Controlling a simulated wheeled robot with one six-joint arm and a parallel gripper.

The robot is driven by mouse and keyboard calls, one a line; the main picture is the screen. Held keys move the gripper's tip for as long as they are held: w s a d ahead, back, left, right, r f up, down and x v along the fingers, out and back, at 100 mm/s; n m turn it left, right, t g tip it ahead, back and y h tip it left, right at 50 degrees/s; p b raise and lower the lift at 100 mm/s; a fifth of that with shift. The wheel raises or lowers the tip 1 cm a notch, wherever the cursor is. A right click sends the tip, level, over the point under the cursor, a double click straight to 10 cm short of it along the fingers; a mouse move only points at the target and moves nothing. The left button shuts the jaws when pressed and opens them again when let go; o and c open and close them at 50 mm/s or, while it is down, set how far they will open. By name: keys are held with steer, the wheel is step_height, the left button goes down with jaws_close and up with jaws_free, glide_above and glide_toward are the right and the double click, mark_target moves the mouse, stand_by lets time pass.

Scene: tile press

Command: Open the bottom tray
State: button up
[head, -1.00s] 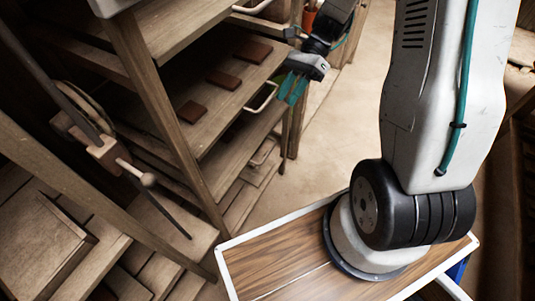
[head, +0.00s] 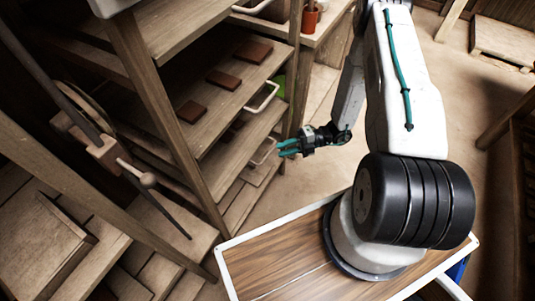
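A wooden rack holds several trays with pale bar handles. The bottom tray (head: 236,152) is the lowest one with a handle that I can see, and its handle (head: 264,151) is on its right front edge. The tray above it (head: 232,105) has its own handle (head: 263,97). My gripper (head: 281,148), with teal fingers, is just right of the bottom handle, pointing left towards it. The fingers look apart with nothing between them. I cannot tell whether they touch the handle.
Brown tiles (head: 223,79) lie on an upper shelf. A rack post (head: 296,75) stands behind my gripper. Terracotta pots (head: 310,17) are at the back. A wooden press (head: 105,150) is at left. Floor (head: 340,165) to the right of the rack is open.

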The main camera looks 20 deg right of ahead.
mark_target(268, 153)
steer(key=x, duration=0.6)
steer(key=shift+a, duration=0.35)
jaws_close()
